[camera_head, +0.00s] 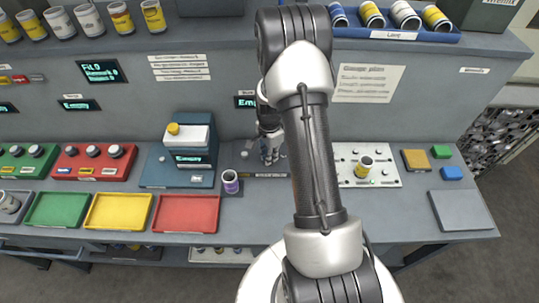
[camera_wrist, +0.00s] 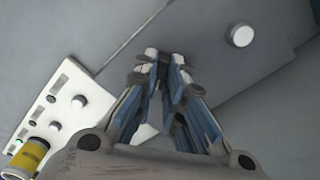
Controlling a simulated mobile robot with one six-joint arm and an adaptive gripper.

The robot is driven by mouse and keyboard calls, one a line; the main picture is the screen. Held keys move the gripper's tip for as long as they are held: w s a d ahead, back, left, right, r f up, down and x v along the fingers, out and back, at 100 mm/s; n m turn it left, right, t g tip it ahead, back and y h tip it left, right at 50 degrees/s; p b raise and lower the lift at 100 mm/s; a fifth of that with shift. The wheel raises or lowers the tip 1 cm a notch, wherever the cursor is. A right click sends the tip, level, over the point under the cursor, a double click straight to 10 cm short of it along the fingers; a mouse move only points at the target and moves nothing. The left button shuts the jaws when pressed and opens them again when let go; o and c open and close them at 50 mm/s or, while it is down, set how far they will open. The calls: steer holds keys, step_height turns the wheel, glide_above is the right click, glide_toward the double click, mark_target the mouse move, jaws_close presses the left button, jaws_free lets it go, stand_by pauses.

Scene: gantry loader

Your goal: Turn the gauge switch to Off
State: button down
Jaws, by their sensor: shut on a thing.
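My gripper (camera_head: 269,158) points down at the grey gauge panel at the back middle of the bench. In the wrist view its fingertips (camera_wrist: 165,62) are close together around a small dark part, which looks like the gauge switch. The fingers hide most of it, so its setting cannot be read. A white round knob (camera_wrist: 240,35) stands on the grey panel, apart from the fingers. It also shows in the head view (camera_head: 245,154), just left of my gripper. A dark display (camera_head: 246,102) behind is partly hidden by my arm.
A purple and white can (camera_head: 230,183) stands left of my gripper. A white peg board (camera_head: 348,180) with a yellow-banded can (camera_head: 364,167) lies to the right. A blue machine with a screen (camera_head: 190,160) and red tray (camera_head: 186,213) are on the left.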

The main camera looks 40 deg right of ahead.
steer(key=n+b, duration=0.1)
steer(key=n, duration=0.9)
steer(key=shift+n+b, duration=0.35)
steer(key=shift+n, duration=0.05)
stand_by(0.4)
steer(key=c, duration=1.7)
jaws_free()
steer(key=shift+o, duration=0.2)
step_height(320, 180, up, 12)
